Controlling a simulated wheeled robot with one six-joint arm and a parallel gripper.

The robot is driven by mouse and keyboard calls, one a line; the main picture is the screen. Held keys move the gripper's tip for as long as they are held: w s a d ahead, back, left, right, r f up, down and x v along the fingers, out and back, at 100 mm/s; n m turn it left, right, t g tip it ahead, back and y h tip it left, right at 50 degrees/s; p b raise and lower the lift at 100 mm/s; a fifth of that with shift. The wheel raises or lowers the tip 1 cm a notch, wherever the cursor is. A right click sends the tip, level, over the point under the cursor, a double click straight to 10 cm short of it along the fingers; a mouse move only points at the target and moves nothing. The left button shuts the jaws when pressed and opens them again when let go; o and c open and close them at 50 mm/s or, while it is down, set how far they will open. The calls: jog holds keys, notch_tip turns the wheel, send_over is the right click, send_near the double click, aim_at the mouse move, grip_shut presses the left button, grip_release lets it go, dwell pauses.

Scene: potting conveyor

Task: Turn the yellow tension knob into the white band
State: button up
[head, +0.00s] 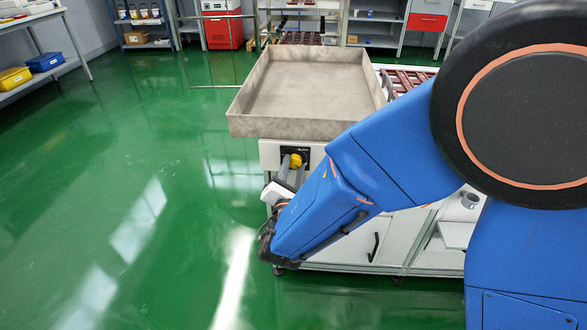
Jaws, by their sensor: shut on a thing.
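The yellow tension knob (296,161) sits on a dark panel (304,151) on the front of the white conveyor cabinet, below the grey tray. My gripper (291,167) reaches up to it from below, its grey fingers shut on the knob. The fingers cover part of the knob and the lower left of the panel. The white band cannot be made out at this size, and I cannot tell where the knob points.
A large grey empty tray (240,124) overhangs the cabinet (400,234) just above the knob. Reddish-brown pot trays (408,79) lie behind my arm. The green floor to the left is clear.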

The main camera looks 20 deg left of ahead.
jog(key=shift+m, duration=1.1)
jog(key=o, duration=1.1)
jog(key=shift+c, duration=0.2)
jog(key=v, duration=1.7)
jog(key=shift+s, duration=0.25)
